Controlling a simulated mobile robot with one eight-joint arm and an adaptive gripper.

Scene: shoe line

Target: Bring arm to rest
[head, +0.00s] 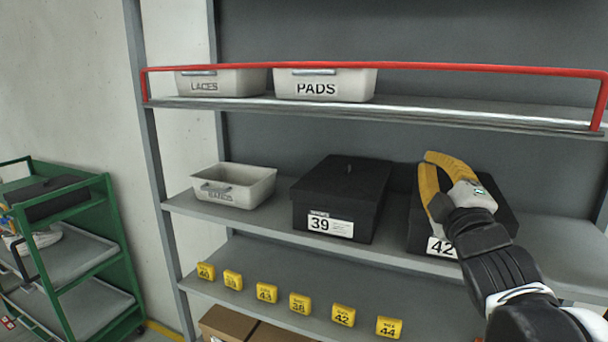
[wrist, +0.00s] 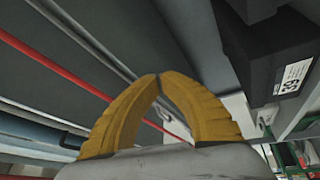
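My gripper (head: 427,162) has yellow fingers and is in front of the middle shelf on the right, before the black box marked 42 (head: 417,225). It hides part of that box. In the wrist view the two curved fingertips (wrist: 158,76) meet, with nothing held between them. My dark arm reaches up from the lower right of the head view.
A black box marked 39 (head: 340,192) and a pale open bin (head: 238,197) stand on the middle shelf. A red rail (head: 450,68) fronts the top shelf with two bins. Several yellow size tags line the lower shelf. A green cart (head: 113,225) stands left.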

